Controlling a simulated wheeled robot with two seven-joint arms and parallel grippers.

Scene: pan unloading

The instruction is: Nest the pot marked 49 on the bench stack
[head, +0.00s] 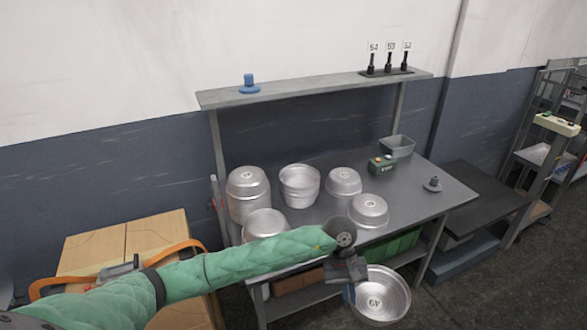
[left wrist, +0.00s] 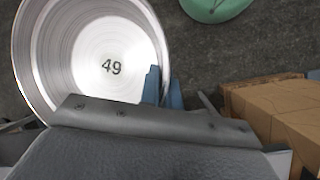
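The pot marked 49 (head: 392,306) is a shiny metal pot, its open side facing up, so the number on its inner bottom shows. It hangs in front of the bench's front edge, and fills the upper left of the left wrist view (left wrist: 85,85). My left gripper (head: 352,283) is shut on its rim; its blue fingers (left wrist: 163,88) straddle the rim. On the bench (head: 330,155), an open-topped pot stack (head: 299,187) stands at the back middle. My right gripper is not in view.
Upside-down pots stand around the stack: back left (head: 247,195), front left (head: 265,222), right (head: 343,182) and front right (head: 368,209). A shelf (head: 310,91) overhangs the back.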

